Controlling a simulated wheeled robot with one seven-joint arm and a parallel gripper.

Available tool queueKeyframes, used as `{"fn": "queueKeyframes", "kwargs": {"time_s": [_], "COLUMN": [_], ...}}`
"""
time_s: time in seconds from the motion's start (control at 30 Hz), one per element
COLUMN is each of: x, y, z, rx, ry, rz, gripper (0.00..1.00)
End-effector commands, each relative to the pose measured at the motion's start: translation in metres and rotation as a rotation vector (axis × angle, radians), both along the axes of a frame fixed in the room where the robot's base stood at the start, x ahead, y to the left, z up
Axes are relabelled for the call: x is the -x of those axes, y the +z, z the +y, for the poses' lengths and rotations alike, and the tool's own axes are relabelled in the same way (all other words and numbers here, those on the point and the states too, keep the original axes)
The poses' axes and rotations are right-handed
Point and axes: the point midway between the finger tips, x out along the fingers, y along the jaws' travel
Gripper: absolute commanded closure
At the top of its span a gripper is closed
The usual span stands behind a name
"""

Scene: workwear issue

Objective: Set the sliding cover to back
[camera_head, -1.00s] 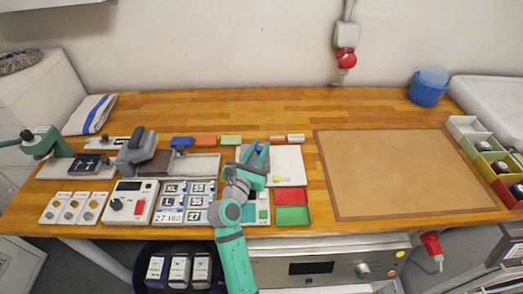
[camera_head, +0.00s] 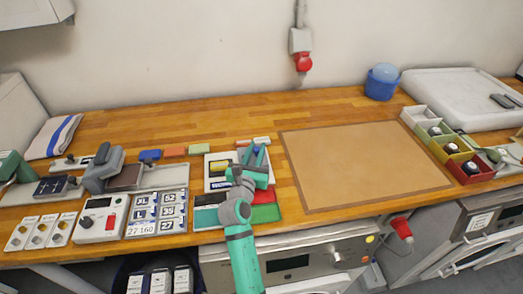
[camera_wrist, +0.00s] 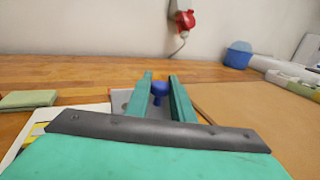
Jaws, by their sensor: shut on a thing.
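My gripper (camera_head: 253,153) is shut on the blue knob (camera_wrist: 160,90) of the sliding cover. In the wrist view the knob stands upright between the two teal fingers. The grey sliding cover (camera_wrist: 122,98) shows beneath the fingers, mostly hidden by them and the gripper body. The cover is over the right part of a white board (camera_head: 209,174), which lies on the bench. The left part of the board is uncovered and shows a yellow-and-dark patch (camera_head: 219,164). In the head view my gripper and arm hide most of the cover.
Green (camera_head: 205,218) and red (camera_head: 265,196) trays lie in front of the board. Small coloured blocks (camera_head: 174,151) lie behind and to its left. A label panel (camera_head: 158,215) and a control box (camera_head: 100,220) stand at left. A large brown mat (camera_head: 360,165) at right is clear.

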Motion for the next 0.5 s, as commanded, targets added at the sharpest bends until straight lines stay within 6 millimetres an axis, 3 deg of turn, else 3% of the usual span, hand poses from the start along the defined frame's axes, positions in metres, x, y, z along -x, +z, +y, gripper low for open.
{"fn": "queueKeyframes", "kwargs": {"time_s": [0.27, 0.3, 0.37, 0.5], "x": [-0.0008, -0.0008, -0.0008, -0.0005], "y": [-0.0004, -0.0004, -0.0003, -0.0001], "z": [-0.0040, -0.0045, -0.0046, -0.0025], "rx": [0.001, 0.001, 0.001, 0.001], "ry": [-0.006, -0.007, -0.007, -0.004], "rz": [0.001, 0.001, 0.001, 0.000], "gripper": [1.00, 0.76, 0.62, 0.61]}}
